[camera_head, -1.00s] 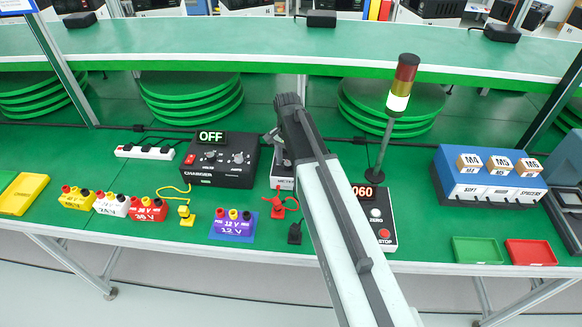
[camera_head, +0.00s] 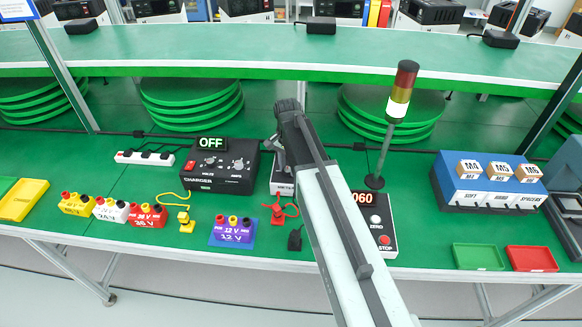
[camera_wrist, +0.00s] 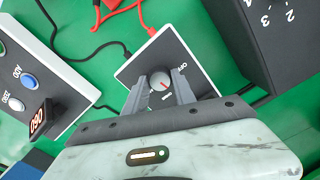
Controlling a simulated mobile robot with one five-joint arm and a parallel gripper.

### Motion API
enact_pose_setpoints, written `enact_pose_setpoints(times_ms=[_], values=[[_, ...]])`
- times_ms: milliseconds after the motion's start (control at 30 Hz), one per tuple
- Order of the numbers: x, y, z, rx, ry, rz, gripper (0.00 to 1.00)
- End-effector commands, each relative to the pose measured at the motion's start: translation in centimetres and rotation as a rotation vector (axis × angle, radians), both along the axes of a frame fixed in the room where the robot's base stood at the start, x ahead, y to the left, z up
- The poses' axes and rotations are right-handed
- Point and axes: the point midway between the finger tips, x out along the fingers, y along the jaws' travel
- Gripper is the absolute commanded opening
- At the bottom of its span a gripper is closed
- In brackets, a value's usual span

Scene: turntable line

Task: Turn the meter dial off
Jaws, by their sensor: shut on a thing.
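The meter (camera_wrist: 135,75) is a dark-faced box with pale edges in the wrist view. Its round grey dial (camera_wrist: 160,81) carries a red mark. White "OFF" lettering shows beside the dial; another small label is partly covered. My gripper (camera_wrist: 161,88) has one finger on each side of the dial and is shut on it. In the head view the meter (camera_head: 282,187) is mostly hidden behind my arm, with its pale front edge showing. My gripper (camera_head: 277,143) is over it there, and the fingertips are hard to make out.
The black charger (camera_head: 222,177) with a lit "OFF" display stands left of the meter. A red clip (camera_head: 278,214) with a red lead lies in front. A control box (camera_head: 378,228) reading "060" and a signal tower (camera_head: 400,92) stand right. A shelf (camera_head: 200,50) spans behind.

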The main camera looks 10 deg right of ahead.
Motion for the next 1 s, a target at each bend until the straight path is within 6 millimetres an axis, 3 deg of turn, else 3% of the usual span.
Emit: enact_pose_setpoints(times_ms=[767,800,867,1000], values=[[-0.42,0.08,-0.01,0.004,0.011,0.000,0.00],[-0.42,0.07,-0.01,0.004,0.012,0.000,0.37],[-0.41,0.06,-0.01,0.004,0.012,0.000,0.53],[-0.31,0.02,-0.01,0.004,0.009,-0.001,0.53]])
